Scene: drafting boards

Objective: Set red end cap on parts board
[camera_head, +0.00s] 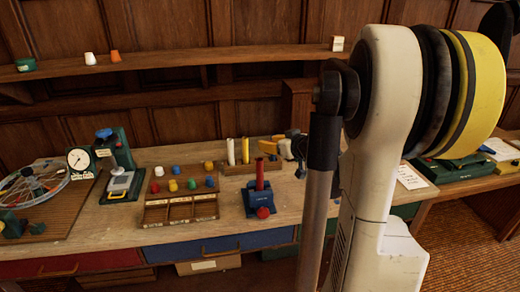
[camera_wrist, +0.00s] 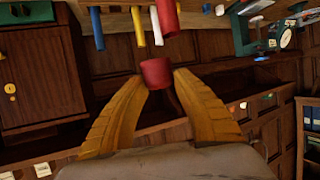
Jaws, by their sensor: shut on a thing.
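My gripper (camera_wrist: 157,80) has its two yellow fingers closed on the red end cap (camera_wrist: 156,72) in the wrist view. Just beyond the cap, and apart from it in the picture, is the end of a red tube (camera_wrist: 167,16). In the head view the red tube (camera_head: 260,172) stands upright in a blue holder (camera_head: 257,204) on the bench.
White and yellow tubes (camera_head: 245,150) stand in a rack behind the red tube. A clock (camera_head: 79,160), a green device (camera_head: 116,150) and a wheel (camera_head: 33,185) are at the left. A shelf (camera_head: 180,61) runs above.

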